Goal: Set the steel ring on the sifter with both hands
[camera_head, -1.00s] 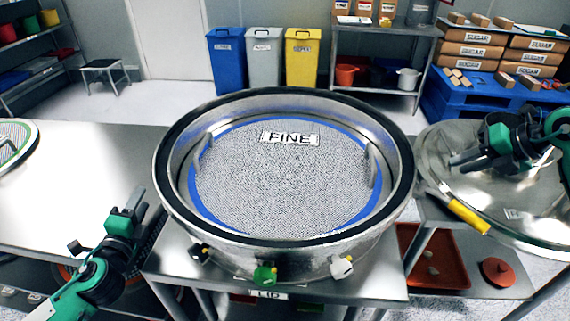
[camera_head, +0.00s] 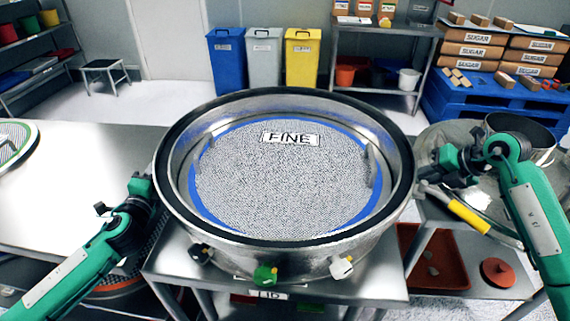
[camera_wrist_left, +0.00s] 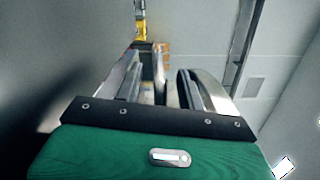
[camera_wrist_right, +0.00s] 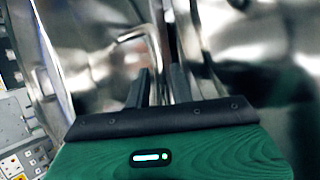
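The steel sifter (camera_head: 290,255) stands in the middle of the head view. A wide steel rim with a black top edge (camera_head: 172,130) circles it; I cannot tell whether this is a separate ring. Inside lies a blue-edged mesh screen labelled FINE (camera_head: 280,190), with upright handles at its left and right. My left gripper (camera_head: 143,188) is beside the sifter's left wall; its fingers are apart in the left wrist view (camera_wrist_left: 160,85). My right gripper (camera_head: 442,160) is right of the rim. In the right wrist view its fingers (camera_wrist_right: 160,85) are slightly apart, near a bent steel bar (camera_wrist_right: 132,36).
A steel pan (camera_head: 545,135) stands behind my right arm, with a yellow-handled tool (camera_head: 468,215) in front. A red tray (camera_head: 435,265) sits low at right.

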